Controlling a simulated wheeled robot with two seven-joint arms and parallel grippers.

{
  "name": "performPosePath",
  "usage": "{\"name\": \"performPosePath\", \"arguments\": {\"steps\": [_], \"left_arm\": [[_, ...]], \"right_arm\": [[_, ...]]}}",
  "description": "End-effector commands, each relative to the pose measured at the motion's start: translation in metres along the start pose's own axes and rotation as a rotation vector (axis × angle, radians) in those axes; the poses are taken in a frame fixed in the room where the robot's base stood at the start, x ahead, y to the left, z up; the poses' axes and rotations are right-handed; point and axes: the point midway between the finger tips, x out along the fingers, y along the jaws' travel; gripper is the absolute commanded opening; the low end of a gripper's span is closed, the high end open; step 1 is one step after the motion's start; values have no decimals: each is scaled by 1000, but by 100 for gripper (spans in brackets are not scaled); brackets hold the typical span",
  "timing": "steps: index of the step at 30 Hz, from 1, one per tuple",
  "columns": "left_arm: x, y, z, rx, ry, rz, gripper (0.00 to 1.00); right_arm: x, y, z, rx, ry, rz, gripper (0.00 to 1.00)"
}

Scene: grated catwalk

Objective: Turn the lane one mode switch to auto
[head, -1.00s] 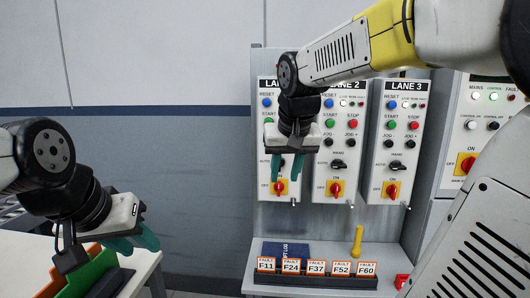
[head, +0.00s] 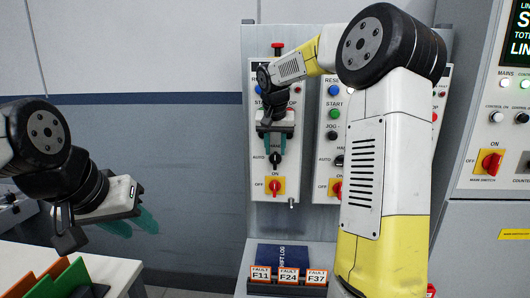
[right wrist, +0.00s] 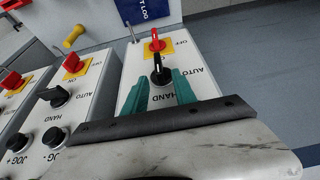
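The lane one panel (head: 258,192) hangs at the left of the row of panels. Its black mode switch (head: 275,158) has AUTO at its left and HAND above it. The switch also shows in the right wrist view (right wrist: 160,72), where its handle looks roughly upright, in line with HAND; I cannot tell its exact setting. My right gripper (head: 275,150) is open, its teal fingers one on each side just short of the switch in the right wrist view (right wrist: 162,82). I see no clear contact. My left gripper (head: 136,228) is open and empty at the left, away from the panels.
A red and yellow main switch (head: 275,186) sits just below the mode switch. The lane two panel (head: 325,188) is close at the right, partly behind my right arm. Fault cards (head: 288,275) and a blue log book (head: 283,256) lie on the shelf below.

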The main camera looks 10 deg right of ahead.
Motion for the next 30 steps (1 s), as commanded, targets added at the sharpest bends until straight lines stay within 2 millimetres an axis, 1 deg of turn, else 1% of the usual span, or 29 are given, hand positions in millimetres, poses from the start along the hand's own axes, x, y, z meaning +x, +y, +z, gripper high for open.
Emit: {"name": "performPosePath", "arguments": {"steps": [1, 6, 14, 15, 19, 30], "left_arm": [[0, 0, 0, 0, 0, 0, 36], [0, 0, 0, 0, 0, 0, 36], [0, 0, 0, 0, 0, 0, 36], [0, 0, 0, 0, 0, 0, 36], [0, 0, 0, 0, 0, 0, 36], [0, 0, 0, 0, 0, 0, 36]], "right_arm": [[7, 0, 1, 0, -3, 0, 33], [18, -1, 0, -1, 0, -1, 33], [19, 0, 0, -1, 0, -1, 33], [19, 0, 0, -1, 0, -1, 25], [19, 0, 0, -1, 0, -1, 0], [19, -2, 1, -8, -1, 15, 0]]}}
